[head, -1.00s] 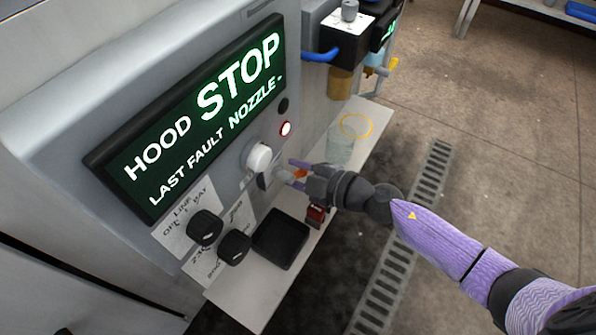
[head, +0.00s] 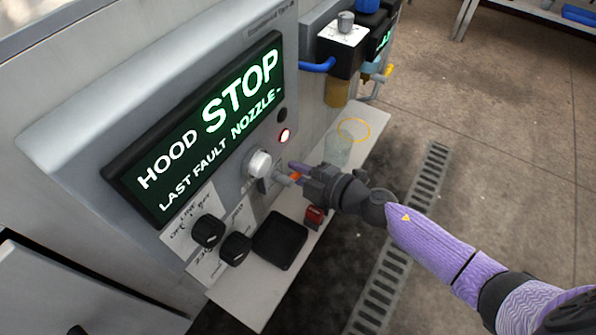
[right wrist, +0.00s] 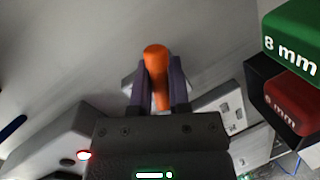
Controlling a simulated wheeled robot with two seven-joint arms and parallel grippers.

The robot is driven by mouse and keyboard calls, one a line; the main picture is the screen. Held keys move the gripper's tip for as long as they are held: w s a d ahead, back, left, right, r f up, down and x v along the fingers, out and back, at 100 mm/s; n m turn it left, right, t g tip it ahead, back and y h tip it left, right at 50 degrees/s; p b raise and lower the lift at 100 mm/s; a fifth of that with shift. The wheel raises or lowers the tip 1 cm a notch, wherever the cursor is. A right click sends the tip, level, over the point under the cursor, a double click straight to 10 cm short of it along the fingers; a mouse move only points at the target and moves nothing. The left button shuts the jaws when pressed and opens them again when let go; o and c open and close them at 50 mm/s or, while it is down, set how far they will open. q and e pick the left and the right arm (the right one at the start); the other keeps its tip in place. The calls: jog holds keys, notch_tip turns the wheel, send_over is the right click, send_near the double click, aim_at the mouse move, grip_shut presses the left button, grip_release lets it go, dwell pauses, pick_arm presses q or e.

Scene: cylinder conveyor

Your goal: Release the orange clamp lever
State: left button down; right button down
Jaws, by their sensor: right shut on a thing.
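The orange clamp lever (right wrist: 156,72) stands between the two fingers of my right gripper (right wrist: 158,90) in the right wrist view, its rounded tip showing past them. In the head view only a small orange part of the lever (head: 295,177) shows at the fingertips of my right gripper (head: 297,174); the gripper hides the rest. My right gripper is shut on the lever, beside a grey-white round fitting (head: 258,164) on the machine's front. My left gripper is not in view.
The panel display (head: 210,125) reads HOOD STOP, LAST FAULT NOZZLE. A lit red lamp (head: 284,136) is above the fitting. Black knobs (head: 208,231) are lower left. A black tray (head: 280,241) and a red block (head: 315,217) lie below. Green (right wrist: 296,40) and red 8 mm blocks are close right.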

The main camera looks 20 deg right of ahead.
jog(key=shift+w+r+n, duration=0.1)
jog(key=shift+r+n, duration=0.3)
jog(key=shift+n, duration=0.5)
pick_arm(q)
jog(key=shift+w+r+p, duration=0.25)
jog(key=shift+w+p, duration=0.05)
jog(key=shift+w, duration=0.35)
pick_arm(e)
jog(key=shift+d+r+n+t+h, duration=0.1)
jog(key=shift+r+n+t+h, duration=0.15)
jog(key=shift+n, duration=0.2)
jog(key=shift+r+n+t+h, duration=0.1)
jog(key=shift+n+t+h, duration=0.05)
jog(key=shift+n+t, duration=0.25)
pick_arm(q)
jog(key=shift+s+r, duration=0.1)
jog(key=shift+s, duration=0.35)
pick_arm(e)
jog(key=shift+n, duration=0.25)
jog(key=c, duration=0.6)
grip_release()
